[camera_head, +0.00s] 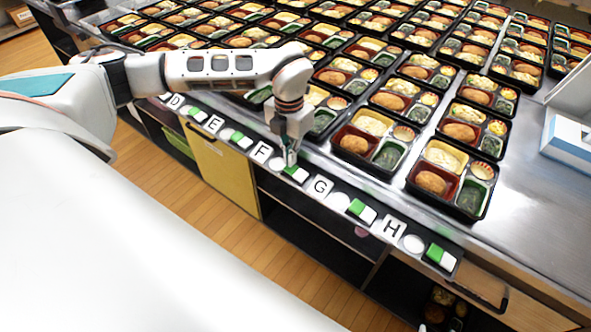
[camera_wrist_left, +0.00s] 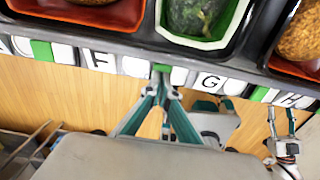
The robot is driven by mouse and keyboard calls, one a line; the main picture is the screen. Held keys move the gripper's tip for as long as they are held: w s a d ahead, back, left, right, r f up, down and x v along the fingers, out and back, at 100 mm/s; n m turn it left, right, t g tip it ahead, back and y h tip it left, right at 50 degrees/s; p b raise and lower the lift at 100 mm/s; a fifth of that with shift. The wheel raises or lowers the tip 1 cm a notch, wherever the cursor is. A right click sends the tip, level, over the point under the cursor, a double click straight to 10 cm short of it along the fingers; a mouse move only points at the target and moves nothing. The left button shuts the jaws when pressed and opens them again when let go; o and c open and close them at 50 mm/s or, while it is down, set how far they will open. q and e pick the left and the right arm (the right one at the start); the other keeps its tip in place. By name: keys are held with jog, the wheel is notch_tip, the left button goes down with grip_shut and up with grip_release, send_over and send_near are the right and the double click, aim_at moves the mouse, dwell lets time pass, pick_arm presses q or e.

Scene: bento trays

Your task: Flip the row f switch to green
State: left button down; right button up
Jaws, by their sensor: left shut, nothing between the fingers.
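The row F switch (camera_head: 298,175) is a small rocker on the counter's front strip, right of the F label (camera_head: 262,153) and a white round lamp (camera_head: 277,164). It shows green on its left part and white on its right. My left gripper (camera_head: 290,160) points down at the switch, its tips at or just above the green part; I cannot tell if they touch. In the left wrist view the shut fingertips (camera_wrist_left: 167,72) cover part of the switch (camera_wrist_left: 179,75). My right gripper (camera_wrist_left: 281,118) shows at the right there, its fingers apart and empty.
The G switch (camera_head: 362,211) and H switch (camera_head: 441,256) lie to the right, the E switch (camera_head: 241,140) to the left. Bento trays (camera_head: 367,139) stand in rows close behind the strip. A white and blue box (camera_head: 568,140) is at the right.

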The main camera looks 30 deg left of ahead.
pick_arm(q)
jog(key=shift+f, duration=0.5)
jog(key=shift+f+b, duration=0.4)
jog(key=shift+f, duration=0.2)
dwell(0.5)
jog(key=shift+r+p, duration=1.6)
jog(key=shift+r, duration=0.4)
jog(key=shift+r+p, duration=1.3)
jog(key=shift+r, duration=0.3)
jog(key=shift+f, duration=0.1)
